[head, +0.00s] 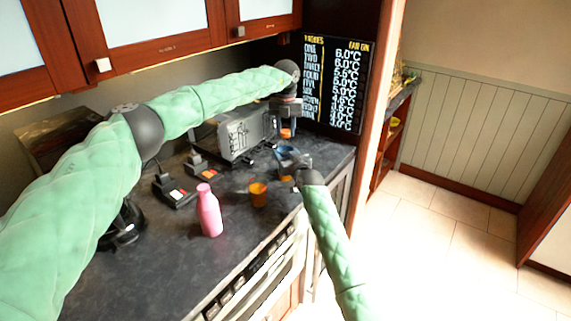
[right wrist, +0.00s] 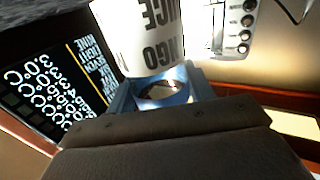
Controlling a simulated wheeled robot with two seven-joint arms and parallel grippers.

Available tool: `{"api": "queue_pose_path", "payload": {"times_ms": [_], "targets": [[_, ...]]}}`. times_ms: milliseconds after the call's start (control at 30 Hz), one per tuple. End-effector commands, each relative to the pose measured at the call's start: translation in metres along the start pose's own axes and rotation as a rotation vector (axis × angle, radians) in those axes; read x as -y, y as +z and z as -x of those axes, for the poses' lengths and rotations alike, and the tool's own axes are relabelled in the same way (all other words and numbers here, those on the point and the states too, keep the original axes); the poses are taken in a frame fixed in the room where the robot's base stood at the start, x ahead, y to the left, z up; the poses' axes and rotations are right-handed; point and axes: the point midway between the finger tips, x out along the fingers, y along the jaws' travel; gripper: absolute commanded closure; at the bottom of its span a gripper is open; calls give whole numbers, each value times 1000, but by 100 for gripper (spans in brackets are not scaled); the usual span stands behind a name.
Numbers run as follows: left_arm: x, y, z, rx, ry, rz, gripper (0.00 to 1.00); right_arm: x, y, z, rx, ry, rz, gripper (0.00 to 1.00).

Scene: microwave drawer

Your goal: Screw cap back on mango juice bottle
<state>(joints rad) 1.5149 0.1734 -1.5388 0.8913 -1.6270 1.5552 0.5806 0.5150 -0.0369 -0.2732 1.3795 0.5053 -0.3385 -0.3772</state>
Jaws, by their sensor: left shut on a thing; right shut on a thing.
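The mango juice bottle (right wrist: 145,38) shows in the right wrist view as a white cylinder with dark, partly cut-off lettering, at the blue fingers of my right gripper (right wrist: 165,88). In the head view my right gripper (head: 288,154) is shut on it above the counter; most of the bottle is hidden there. My left gripper (head: 287,117) reaches over from the left and is shut on a small orange cap (head: 286,133), above and apart from my right gripper. Whether the cap lines up with the bottle's mouth cannot be told.
A pink bottle (head: 209,212) and an orange cup (head: 258,194) stand on the dark counter (head: 160,255). A grey microwave-like appliance (head: 240,134) stands behind, close to my left forearm. A black menu board (head: 336,82) is at the back right. The counter's front edge is near.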

Motion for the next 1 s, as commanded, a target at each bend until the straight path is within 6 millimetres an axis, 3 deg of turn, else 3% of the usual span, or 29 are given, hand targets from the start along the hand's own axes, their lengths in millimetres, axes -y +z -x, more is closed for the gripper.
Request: {"api": "queue_pose_path", "payload": {"times_ms": [1000], "targets": [[-1, 1, 0, 3, 4, -1481, 94, 2, 0, 0, -1, -2, 2, 100]]}}
